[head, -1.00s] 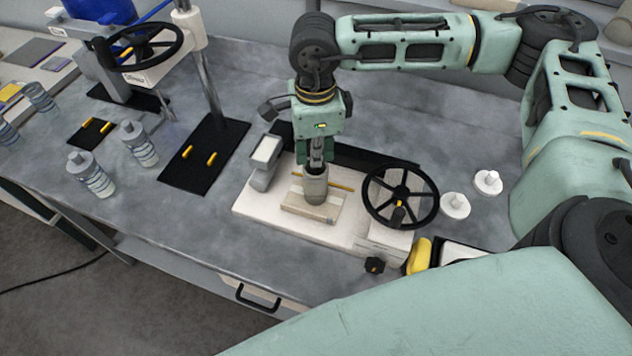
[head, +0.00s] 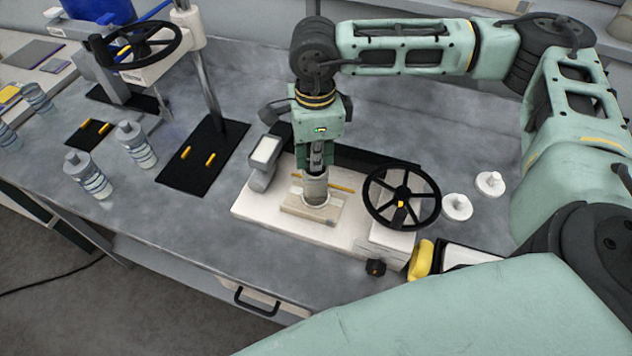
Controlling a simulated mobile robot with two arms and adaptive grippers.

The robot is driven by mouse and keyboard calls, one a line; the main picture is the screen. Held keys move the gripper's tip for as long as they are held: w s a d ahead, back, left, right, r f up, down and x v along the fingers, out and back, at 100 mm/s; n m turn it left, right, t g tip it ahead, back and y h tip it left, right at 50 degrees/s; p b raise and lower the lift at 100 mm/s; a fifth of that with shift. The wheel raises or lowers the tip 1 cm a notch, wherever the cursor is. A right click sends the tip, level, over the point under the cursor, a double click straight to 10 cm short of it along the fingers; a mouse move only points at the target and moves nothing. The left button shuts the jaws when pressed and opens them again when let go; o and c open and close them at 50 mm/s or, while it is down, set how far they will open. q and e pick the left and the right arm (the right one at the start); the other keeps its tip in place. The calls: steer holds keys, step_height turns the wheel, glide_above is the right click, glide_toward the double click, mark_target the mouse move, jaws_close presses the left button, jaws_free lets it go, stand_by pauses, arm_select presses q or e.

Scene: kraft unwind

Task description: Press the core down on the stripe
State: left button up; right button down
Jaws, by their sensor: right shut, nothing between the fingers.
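The core (head: 315,190), a short grey cylinder, stands upright on a tan kraft piece (head: 297,207) on the white base plate (head: 262,216). My right gripper (head: 317,169) points straight down over the core, shut, with its fingertips at or just inside the core's top. The exact contact is too small to tell. The stripe is not clearly seen; the core and gripper cover the middle of the kraft piece. My left gripper is not in view.
A black handwheel (head: 402,197) stands close right of the core, and a grey-white block (head: 264,160) to the left. A thin yellow rod (head: 341,188) lies behind. White discs (head: 457,207) lie right of the wheel. Bottles (head: 90,177) and a press stand left.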

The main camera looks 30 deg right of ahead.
steer(key=shift+s+f+b, duration=0.2)
steer(key=shift+f+b, duration=0.1)
steer(key=shift+b, duration=0.15)
stand_by(1.5)
steer(key=shift+r, duration=0.1)
steer(key=shift+w+r+p, duration=0.2)
steer(key=shift+r+p, duration=0.45)
steer(key=shift+r, duration=0.65)
steer(key=shift+r+p, duration=0.9)
steer(key=shift+r, duration=1.4)
